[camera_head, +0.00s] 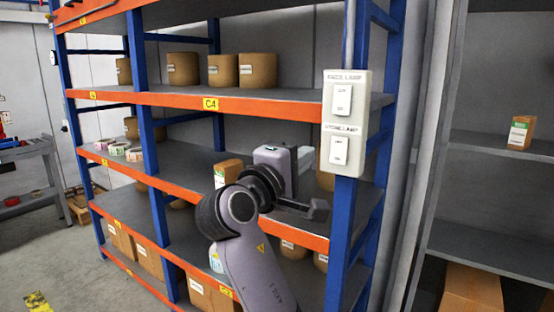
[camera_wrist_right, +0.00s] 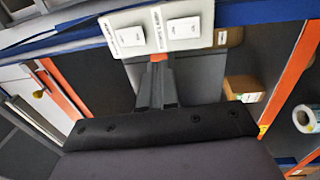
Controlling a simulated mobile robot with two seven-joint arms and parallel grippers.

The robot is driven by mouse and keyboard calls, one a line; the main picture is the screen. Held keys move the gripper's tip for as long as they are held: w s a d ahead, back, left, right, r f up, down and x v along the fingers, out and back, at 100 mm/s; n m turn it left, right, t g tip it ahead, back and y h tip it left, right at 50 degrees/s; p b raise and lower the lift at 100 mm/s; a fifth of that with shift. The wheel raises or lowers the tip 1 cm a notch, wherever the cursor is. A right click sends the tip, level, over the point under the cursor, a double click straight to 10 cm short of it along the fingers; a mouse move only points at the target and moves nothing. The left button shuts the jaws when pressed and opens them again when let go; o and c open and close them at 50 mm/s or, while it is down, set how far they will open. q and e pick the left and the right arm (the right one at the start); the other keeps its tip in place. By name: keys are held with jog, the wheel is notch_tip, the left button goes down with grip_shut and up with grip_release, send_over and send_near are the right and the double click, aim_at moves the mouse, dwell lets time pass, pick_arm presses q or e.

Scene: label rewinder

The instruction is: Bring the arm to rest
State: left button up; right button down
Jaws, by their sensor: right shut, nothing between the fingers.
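My right arm rises from the bottom middle of the head view. Its gripper (camera_head: 318,210) points right, in front of the shelf rack and a little below the switch panel (camera_head: 362,118). In the right wrist view its two fingers (camera_wrist_right: 158,72) are together with nothing between them, and the panel (camera_wrist_right: 158,34) shows just beyond the tips. They look apart from the panel, but the exact gap is hard to tell. The white panel carries an upper rocker switch (camera_head: 342,99) and a lower one (camera_head: 339,150). My left gripper is not in view.
The panel is fixed to a blue rack post (camera_head: 340,215). Orange-edged shelves (camera_head: 180,97) hold brown rolls (camera_head: 258,70) and cartons (camera_head: 228,172) behind my arm. A grey shelf unit (camera_head: 490,245) stands at the right. Open floor (camera_head: 60,260) lies at the left.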

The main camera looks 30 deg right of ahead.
jog(key=w+a+f+n+t+y, duration=0.1)
jog(key=a+f+n+t+y, duration=0.35)
jog(key=f, duration=1.05)
jog(key=w+a+f+n+t+y, duration=0.15)
jog(key=f+y, duration=0.55)
jog(key=f, duration=0.8)
jog(key=s+a+f+m+g+y, duration=0.1)
jog(key=s+a+f+m+y, duration=0.2)
jog(key=s+f, duration=0.7)
jog(key=s+a+f+m+g+y, duration=0.2)
jog(key=s+f+m+y, duration=0.3)
jog(key=s+f, duration=0.5)
jog(key=shift+s+a+f, duration=0.2)
jog(key=shift+s+a, duration=0.65)
jog(key=shift+s, duration=0.05)
